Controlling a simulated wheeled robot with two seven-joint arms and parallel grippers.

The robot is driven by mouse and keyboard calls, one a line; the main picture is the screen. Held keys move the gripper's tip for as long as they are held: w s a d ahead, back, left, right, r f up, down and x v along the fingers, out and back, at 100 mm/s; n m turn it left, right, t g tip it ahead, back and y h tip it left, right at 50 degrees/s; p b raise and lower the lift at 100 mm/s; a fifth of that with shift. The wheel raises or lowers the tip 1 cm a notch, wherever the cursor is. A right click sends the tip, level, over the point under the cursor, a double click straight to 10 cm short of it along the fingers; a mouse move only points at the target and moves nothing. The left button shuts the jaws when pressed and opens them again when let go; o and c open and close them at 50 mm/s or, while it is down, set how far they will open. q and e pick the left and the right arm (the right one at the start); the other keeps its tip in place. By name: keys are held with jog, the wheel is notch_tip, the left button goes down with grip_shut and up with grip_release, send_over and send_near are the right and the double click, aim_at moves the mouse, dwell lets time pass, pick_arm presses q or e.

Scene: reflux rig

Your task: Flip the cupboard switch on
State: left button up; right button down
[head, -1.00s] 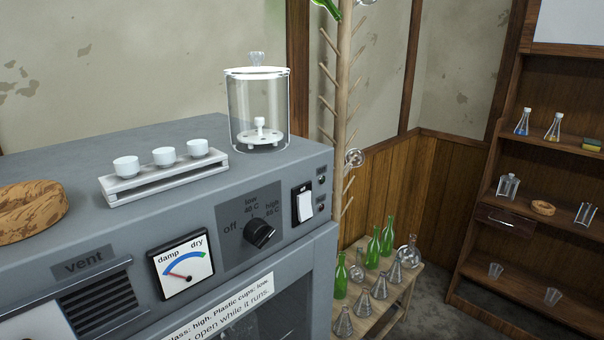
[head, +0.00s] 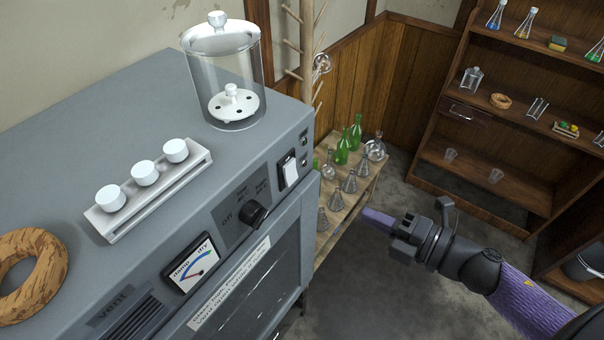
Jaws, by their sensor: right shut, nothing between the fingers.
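The grey drying cupboard (head: 60,110) fills the left of the head view. Its white rocker switch (head: 291,173) sits in a black frame at the right end of the front panel. Left of the switch is a black dial knob (head: 254,213), then a damp/dry gauge (head: 190,262). Which way the rocker is tipped is hard to tell. My right gripper (head: 372,216) is shut and empty, pointing left in the air, to the right of and lower in the picture than the switch, clear of the cupboard. My left gripper is not in view.
On the cupboard top stand a glass jar (head: 226,70), a rack of white cups (head: 150,200) and a cork ring (head: 30,305). A low wooden bench (head: 325,235) with green bottles and flasks stands right of the cupboard. Wooden shelves (head: 470,60) stand at the right.

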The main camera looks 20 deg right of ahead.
aim_at(294, 180)
jog(key=p+x, duration=0.2)
jog(key=x, duration=1.1)
jog(key=shift+w+a, duration=0.2)
jog(key=shift+w, duration=0.15)
jog(key=shift+w+a, duration=0.1)
jog(key=shift+w, duration=0.05)
jog(key=shift+w+a+f+b, duration=0.1)
jog(key=shift+w+f+b, duration=0.05)
jog(key=shift+f+b, duration=0.4)
jog(key=shift+r, duration=0.45)
jog(key=shift+f, duration=0.1)
